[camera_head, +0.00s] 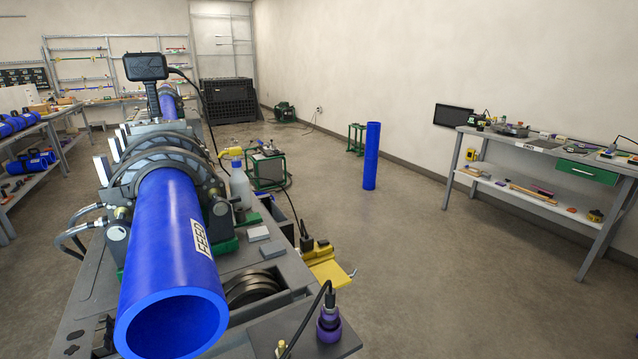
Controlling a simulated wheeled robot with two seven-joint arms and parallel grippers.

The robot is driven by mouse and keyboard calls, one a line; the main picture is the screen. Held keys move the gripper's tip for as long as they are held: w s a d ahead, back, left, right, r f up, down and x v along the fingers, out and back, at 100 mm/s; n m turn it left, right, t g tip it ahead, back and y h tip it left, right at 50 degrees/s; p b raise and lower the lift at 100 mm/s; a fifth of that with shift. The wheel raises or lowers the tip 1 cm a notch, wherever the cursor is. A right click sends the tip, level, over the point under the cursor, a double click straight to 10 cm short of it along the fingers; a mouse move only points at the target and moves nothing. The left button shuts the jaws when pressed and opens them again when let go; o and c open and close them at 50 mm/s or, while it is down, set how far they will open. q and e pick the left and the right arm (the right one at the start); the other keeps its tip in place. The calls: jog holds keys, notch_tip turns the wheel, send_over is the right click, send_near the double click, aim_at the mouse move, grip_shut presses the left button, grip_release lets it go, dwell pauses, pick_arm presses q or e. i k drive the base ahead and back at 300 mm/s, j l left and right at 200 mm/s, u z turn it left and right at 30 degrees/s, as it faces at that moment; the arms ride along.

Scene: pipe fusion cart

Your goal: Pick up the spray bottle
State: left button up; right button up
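The spray bottle (240,185) stands upright on the cart (270,268), just right of the big blue pipe and its clamps. It has a whitish translucent body and a yellow spray head pointing left. Its lower part is close to the dark clamp hardware, and I cannot tell if they touch. Neither of my grippers shows in the head view.
The blue pipe (172,260) fills the cart's left side, with clamp rings (165,150) behind it.

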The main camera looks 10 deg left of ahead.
aim_at(238, 182)
jog(key=i+l+z, duration=0.1)
jog(key=i+l, duration=0.35)
jog(key=i+l+z, duration=0.1)
jog(key=i+l, duration=0.25)
jog(key=i, duration=0.3)
jog(key=i+l+z, duration=0.1)
jog(key=i+l, duration=0.25)
jog(key=i, duration=0.2)
jog(key=i+u, duration=0.45)
jog(key=i+l+u, duration=0.1)
jog(key=i+u, duration=0.35)
jog(key=i+l+u, duration=0.25)
jog(key=u, duration=0.2)
jog(key=i+l+u, duration=0.65)
jog(key=l+u, duration=0.2)
